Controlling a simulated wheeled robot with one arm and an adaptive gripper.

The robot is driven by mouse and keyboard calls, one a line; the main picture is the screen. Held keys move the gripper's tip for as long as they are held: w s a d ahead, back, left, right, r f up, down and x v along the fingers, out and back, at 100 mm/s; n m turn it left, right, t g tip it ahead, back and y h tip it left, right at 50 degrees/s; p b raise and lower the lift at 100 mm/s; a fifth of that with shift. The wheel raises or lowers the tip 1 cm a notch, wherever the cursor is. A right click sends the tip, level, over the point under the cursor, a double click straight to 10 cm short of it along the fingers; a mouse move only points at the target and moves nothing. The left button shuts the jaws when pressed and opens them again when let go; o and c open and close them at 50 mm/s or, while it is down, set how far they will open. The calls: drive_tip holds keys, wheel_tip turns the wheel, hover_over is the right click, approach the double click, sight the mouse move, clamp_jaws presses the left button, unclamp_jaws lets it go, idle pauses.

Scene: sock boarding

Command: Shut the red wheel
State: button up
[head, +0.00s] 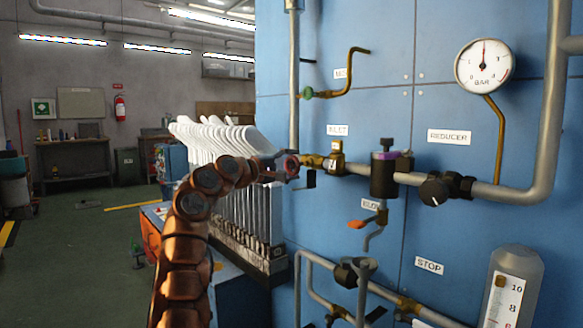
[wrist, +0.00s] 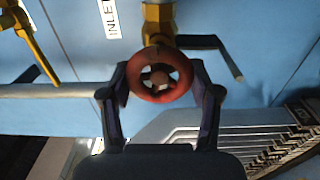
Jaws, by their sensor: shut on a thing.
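The red wheel (wrist: 160,75) is a small round handwheel with spokes, on a brass valve (wrist: 159,22) under the INLET label. In the wrist view it faces me, between the two fingers of my gripper (wrist: 161,88), which are closed on its rim from both sides. How far the valve is turned cannot be told.
A rack of white sock boards (head: 215,138) stands close left of the wheel. Open floor (head: 100,250) lies further left.

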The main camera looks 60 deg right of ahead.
drive_tip(key=shift+s+m, duration=0.2)
drive_tip(key=shift+m, duration=0.1)
drive_tip(key=o, duration=1.2)
drive_tip(key=shift+c, duration=0.2)
drive_tip(key=shift+w, duration=0.1)
drive_tip(key=shift+w+a, duration=0.15)
drive_tip(key=shift+a, duration=0.1)
drive_tip(key=v, duration=1.1)
drive_tip(key=shift+a, duration=0.25)
drive_tip(key=shift+w+r, duration=0.1)
